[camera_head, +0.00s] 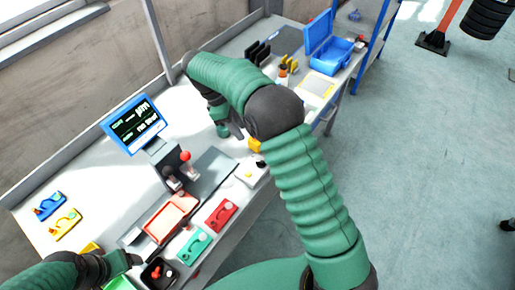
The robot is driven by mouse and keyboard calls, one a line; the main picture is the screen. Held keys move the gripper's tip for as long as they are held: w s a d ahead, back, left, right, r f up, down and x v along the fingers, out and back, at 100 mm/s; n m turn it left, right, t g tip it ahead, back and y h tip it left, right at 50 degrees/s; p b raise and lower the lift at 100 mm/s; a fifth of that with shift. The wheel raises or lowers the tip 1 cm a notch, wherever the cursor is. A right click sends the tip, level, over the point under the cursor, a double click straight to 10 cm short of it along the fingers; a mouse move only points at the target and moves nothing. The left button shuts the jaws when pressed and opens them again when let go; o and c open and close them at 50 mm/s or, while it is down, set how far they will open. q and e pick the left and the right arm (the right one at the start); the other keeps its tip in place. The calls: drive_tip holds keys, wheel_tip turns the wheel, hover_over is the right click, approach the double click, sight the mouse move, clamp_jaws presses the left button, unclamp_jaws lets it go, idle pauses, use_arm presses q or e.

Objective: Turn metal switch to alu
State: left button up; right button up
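I cannot make out a label reading alu, so which part is the metal switch is unclear. A small white box (253,171) with a yellow button and a knob-like top sits near the bench's front edge; it may be the switch. My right gripper (238,131) is above the bench behind this box, partly hidden by my own green arm; its finger gap is not clear. A yellow piece (254,146) shows just beside it. My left gripper (132,259) is at the lower left, near a dark tray; its fingers are too small to read.
A blue-framed screen (136,122) stands behind a red-knobbed lever (185,157). A red tray (171,217), a red part (221,214), a green part (194,246) and a black bin (158,273) lie in front. An open blue case (329,55) is at the far end.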

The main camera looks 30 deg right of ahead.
drive_tip(key=s+d+f, duration=0.1)
drive_tip(key=f, duration=0.1)
approach(261, 161)
drive_tip(key=shift+s+a+f, duration=0.1)
drive_tip(key=shift+a+f, duration=0.1)
drive_tip(key=shift+f, duration=0.2)
drive_tip(key=shift+s+a+f, duration=0.1)
drive_tip(key=shift+a+f, duration=0.1)
drive_tip(key=shift+f, duration=0.25)
drive_tip(key=d+f, duration=0.1)
drive_tip(key=f, duration=0.1)
drive_tip(key=s+d+f, duration=0.1)
drive_tip(key=f, duration=0.1)
drive_tip(key=d+f, duration=0.2)
drive_tip(key=shift+s+d+f, duration=0.1)
drive_tip(key=shift+s+f, duration=0.05)
drive_tip(key=shift+s, duration=0.1)
drive_tip(key=shift+a, duration=0.75)
drive_tip(key=shift+c, duration=0.4)
drive_tip(key=shift+w+a+r, duration=0.1)
drive_tip(key=shift+a+r, duration=0.05)
drive_tip(key=shift+r, duration=0.05)
drive_tip(key=c, duration=0.5)
clamp_jaws()
drive_tip(key=shift+d+f, duration=0.1)
drive_tip(key=shift+d, duration=0.35)
use_arm(q)
drive_tip(key=shift+s+a+r, duration=0.25)
drive_tip(key=shift+s+a, duration=0.1)
drive_tip(key=shift+a, duration=0.1)
